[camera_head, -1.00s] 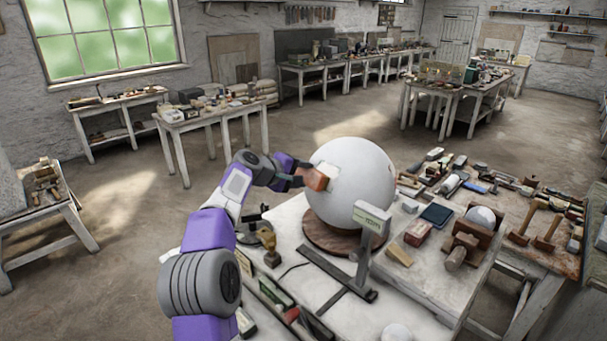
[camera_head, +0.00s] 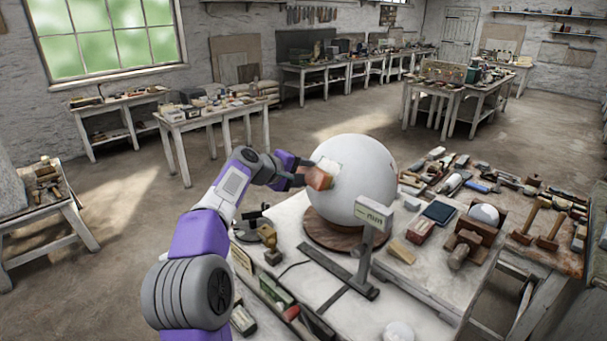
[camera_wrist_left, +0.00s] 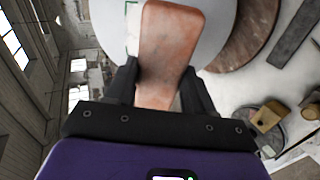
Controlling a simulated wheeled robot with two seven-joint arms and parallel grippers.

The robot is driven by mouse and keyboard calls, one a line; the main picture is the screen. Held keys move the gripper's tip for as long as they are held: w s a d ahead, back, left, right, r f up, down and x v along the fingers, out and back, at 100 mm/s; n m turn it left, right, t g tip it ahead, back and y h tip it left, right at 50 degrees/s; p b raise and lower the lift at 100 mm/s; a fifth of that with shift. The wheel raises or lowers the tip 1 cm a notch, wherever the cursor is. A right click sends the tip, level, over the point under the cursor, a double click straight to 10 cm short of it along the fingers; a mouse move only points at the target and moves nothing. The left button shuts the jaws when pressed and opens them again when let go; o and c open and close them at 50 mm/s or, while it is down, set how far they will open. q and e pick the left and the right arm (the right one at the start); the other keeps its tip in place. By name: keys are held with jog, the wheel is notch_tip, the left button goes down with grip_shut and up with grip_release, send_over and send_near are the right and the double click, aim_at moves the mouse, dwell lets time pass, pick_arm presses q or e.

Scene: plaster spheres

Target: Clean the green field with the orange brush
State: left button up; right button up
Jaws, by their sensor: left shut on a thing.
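A large white plaster sphere (camera_head: 368,190) sits on a round brown turntable (camera_head: 330,236) on the bench. My left gripper (camera_head: 300,179) is shut on the orange brush (camera_head: 319,179), at the sphere's left side. A thin green outline (camera_wrist_left: 131,18) shows beside the brush; the rest of the green field is hidden. My right gripper is not in view.
A grey stand with a small display (camera_head: 374,213) rises close in front of the sphere. Blocks and a vise-like wooden holder (camera_head: 467,240) are to the right. Many hand tools crowd the right-hand table.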

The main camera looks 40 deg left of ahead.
pick_arm(q)
jog(key=shift+v, duration=1.05)
jog(key=shift+a, duration=0.15)
jog(key=v, duration=0.4)
jog(key=shift+a, duration=0.25)
jog(key=shift+w, duration=0.1)
